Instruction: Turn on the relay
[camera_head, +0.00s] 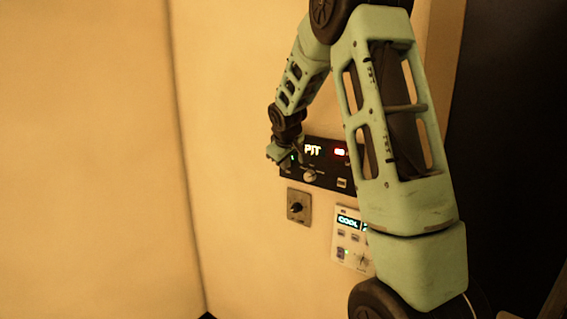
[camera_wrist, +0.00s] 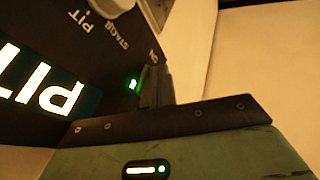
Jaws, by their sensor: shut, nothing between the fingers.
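No part carries a readable "relay" label, so I cannot tell which control it is. A black wall panel (camera_head: 323,188) has a lit white "PIT" display (camera_head: 312,150), a red readout (camera_head: 339,152) and a pale round knob (camera_head: 310,176). My gripper (camera_head: 281,155) is at the panel's left end. In the wrist view my gripper's dark fingers (camera_wrist: 154,84) are shut and empty, close to the panel face beside a small green light (camera_wrist: 133,84). Whether they touch it is unclear. The "PIT" display (camera_wrist: 40,85) is at left, and a pale knob (camera_wrist: 112,7) is at the top.
Below the panel are a metal plate with a black rotary knob (camera_head: 296,207) and a white unit (camera_head: 341,247) with a lit "COOL" display. My arm hides the right side of both panels. Bare cream wall (camera_head: 90,150) lies at left.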

